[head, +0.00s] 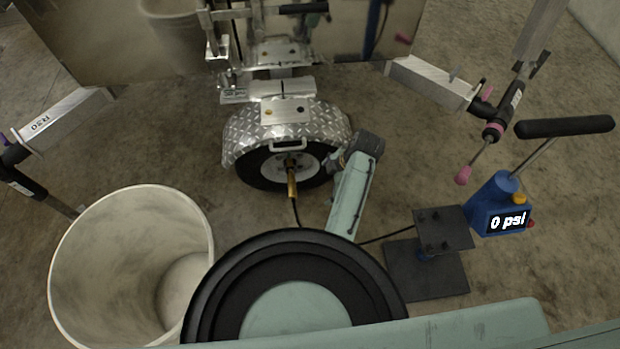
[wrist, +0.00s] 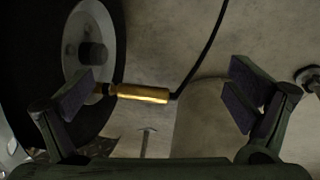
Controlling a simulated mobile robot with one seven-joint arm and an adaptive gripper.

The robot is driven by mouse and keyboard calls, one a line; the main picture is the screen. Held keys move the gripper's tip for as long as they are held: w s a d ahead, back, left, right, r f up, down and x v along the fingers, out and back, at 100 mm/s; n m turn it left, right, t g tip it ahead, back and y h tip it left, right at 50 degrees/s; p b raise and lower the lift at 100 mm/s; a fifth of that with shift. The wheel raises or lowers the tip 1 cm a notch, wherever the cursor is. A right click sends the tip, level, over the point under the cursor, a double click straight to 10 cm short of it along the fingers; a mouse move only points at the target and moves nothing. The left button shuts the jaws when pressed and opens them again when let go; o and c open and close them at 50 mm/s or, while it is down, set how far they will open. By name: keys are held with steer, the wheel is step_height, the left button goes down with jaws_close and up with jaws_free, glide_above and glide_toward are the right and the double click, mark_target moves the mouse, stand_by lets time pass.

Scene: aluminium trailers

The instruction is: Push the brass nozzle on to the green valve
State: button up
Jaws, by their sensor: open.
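The brass nozzle (head: 291,184) stands in front of the wheel (head: 262,168), with a black hose running from its lower end. In the wrist view the nozzle (wrist: 143,94) lies between the jaws of my gripper (wrist: 160,97), apart from both pads. My gripper is open and holds nothing. The nozzle's far end reaches the pale wheel hub (wrist: 88,35), close to the left finger. I cannot make out the green valve, and cannot tell whether the nozzle sits on it. In the head view my arm ends just right of the wheel.
A blue pump (head: 492,205) reading "0 psi" stands at the right. A dark metal stand (head: 425,275) is right of my base. A large white bin (head: 75,260) stands at the left. A diamond-plate fender (head: 240,140) covers the wheel's top. The floor between bin and wheel is clear.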

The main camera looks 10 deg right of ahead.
steer(key=shift+s+d, duration=0.3)
steer(key=shift+d, duration=0.55)
steer(key=shift+s+d, duration=0.25)
steer(key=shift+d, duration=0.55)
